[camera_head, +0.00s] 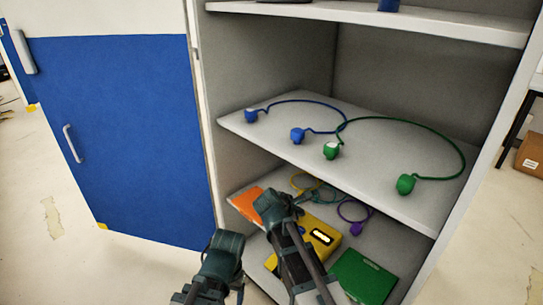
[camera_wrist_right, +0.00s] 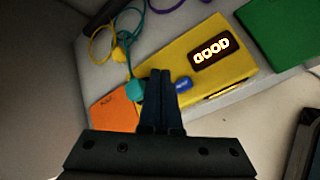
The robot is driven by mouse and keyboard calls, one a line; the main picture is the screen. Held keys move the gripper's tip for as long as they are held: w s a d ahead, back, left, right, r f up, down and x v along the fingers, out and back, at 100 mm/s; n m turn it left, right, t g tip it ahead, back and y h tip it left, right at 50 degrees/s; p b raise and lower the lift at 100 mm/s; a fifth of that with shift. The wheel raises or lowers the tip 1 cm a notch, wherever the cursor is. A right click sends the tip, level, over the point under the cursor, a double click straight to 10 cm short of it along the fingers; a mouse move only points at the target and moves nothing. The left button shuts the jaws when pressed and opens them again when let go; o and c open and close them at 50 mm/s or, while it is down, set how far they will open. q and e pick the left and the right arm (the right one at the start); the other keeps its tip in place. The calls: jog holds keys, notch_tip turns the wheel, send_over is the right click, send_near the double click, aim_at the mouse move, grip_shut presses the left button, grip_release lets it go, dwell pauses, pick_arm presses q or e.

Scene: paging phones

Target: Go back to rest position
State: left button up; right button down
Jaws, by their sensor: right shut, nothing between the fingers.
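My right gripper (camera_head: 248,208) reaches into the lower compartment of the cabinet, over the left side near the orange box (camera_head: 243,203). In the right wrist view the closed fingers (camera_wrist_right: 161,74) hold nothing and point over the yellow box (camera_wrist_right: 225,45), between its blue button (camera_wrist_right: 183,84) and a teal handset (camera_wrist_right: 134,88). Whether the fingers touch the box is unclear. Another dark arm part of mine (camera_head: 220,262) stands in front of the cabinet at the bottom; no left gripper fingers show.
The middle shelf (camera_head: 385,190) carries a blue corded phone pair (camera_head: 298,135) and a green pair (camera_head: 332,150) above my right arm. A green box (camera_head: 362,277) and a purple handset (camera_head: 356,229) lie below. The blue door (camera_head: 115,140) stands open at left. The yellow box's display reads GOOD.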

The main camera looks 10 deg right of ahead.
jog(key=s+a+f+m+g+y, duration=0.2)
jog(key=s+a+m, duration=0.25)
jog(key=s, duration=0.35)
jog(key=s+a+f+m+g+y, duration=0.25)
jog(key=s+a+m, duration=0.2)
jog(key=s, duration=0.35)
jog(key=s+a+f+m+g+y, duration=0.1)
jog(key=s+a+f+m+g, duration=0.15)
jog(key=s+m, duration=0.4)
pick_arm(q)
notch_tip(320, 180, up, 29)
jog(key=p, duration=2.9)
pick_arm(e)
notch_tip(320, 180, up, 30)
jog(key=s+n, duration=0.1)
jog(key=shift+a+f, duration=0.25)
jog(key=shift+a, duration=0.1)
pick_arm(q)
jog(key=shift+d, duration=0.1)
pick_arm(e)
jog(key=shift+n, duration=0.25)
pick_arm(q)
jog(key=shift+d, duration=0.1)
pick_arm(e)
jog(key=shift+d, duration=0.1)
